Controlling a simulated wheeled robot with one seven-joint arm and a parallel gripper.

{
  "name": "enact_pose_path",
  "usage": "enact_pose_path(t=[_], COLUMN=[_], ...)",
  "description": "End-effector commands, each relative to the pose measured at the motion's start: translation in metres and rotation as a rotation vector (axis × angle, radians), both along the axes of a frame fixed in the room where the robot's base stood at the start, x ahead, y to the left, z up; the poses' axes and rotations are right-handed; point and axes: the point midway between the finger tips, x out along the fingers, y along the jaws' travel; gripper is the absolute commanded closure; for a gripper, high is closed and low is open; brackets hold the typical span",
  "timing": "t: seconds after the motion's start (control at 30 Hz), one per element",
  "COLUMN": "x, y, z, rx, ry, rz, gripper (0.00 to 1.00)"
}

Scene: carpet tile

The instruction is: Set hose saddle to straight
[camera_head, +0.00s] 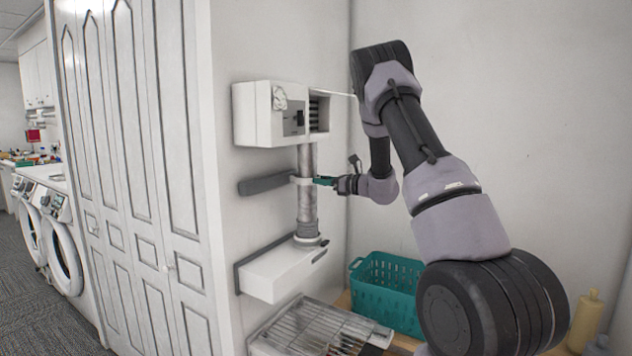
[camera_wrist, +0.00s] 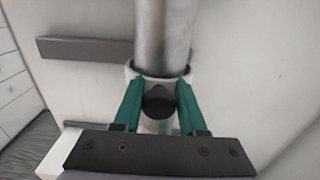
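The hose saddle is a pale ring (camera_head: 300,180) around the grey hose (camera_head: 307,160), on the wall unit's dark grey bar. In the wrist view the saddle ring (camera_wrist: 132,71) circles the hose (camera_wrist: 163,35) just ahead of my fingers. A dark rounded knob (camera_wrist: 158,101) sits in front of the ring. My gripper (camera_head: 325,181) is at the saddle from the right. Its two teal fingers (camera_wrist: 158,88) stand apart on either side of the knob, with tips at the ring. I cannot tell whether they press on it.
A white box (camera_head: 258,114) is on the wall above the hose, and a white ledge (camera_head: 275,272) is below it. The dark bar (camera_head: 262,184) extends left of the saddle. A wire rack (camera_head: 315,330) and teal basket (camera_head: 385,290) are lower down. Tall white doors (camera_head: 130,150) stand left.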

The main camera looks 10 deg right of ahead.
Motion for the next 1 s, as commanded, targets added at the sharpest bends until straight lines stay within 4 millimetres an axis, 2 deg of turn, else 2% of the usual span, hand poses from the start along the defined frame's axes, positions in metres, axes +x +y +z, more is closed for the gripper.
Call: enact_pose_path(t=[0.03, 0.07, 0.47, 0.8, 1.0], x=[0.001, 0.001, -0.004, -0.048, -0.068], y=[-0.004, -0.004, -0.007, -0.053, -0.073], z=[0.002, 0.002, 0.001, 0.001, 0.001], rx=[-0.001, -0.001, -0.001, 0.001, 0.001], ry=[-0.005, -0.005, -0.002, -0.002, -0.004], rz=[-0.008, -0.007, -0.005, -0.009, -0.007], gripper=[0.42, 0.34, 0.34, 0.34, 0.34])
